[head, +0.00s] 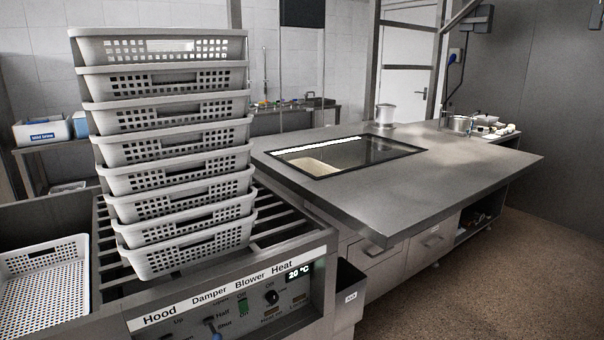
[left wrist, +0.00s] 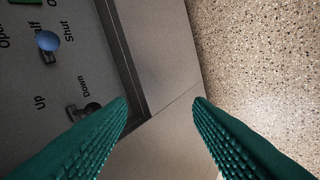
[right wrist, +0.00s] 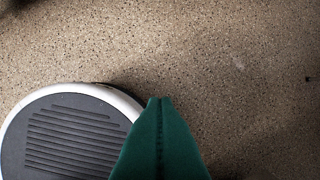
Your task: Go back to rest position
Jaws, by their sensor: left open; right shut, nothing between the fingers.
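My left gripper (left wrist: 160,105) shows in the left wrist view as two green ridged fingers spread apart, with nothing between them. It is in front of a grey control panel (left wrist: 55,90) with knobs and the words Up, Down and Shut. My right gripper (right wrist: 160,100) shows in the right wrist view with its green fingertips together, holding nothing, above the speckled floor. Neither gripper is in the head view.
A tall stack of grey perforated baskets (head: 178,175) stands on the slatted top of the panelled unit (head: 285,225). Another basket (head: 45,285) is at the lower left. A steel counter (head: 440,165) with a glass-covered recess is at the right. Open floor (head: 500,270) lies in front of it. A round dark pad with a light rim (right wrist: 70,140) is by my right gripper.

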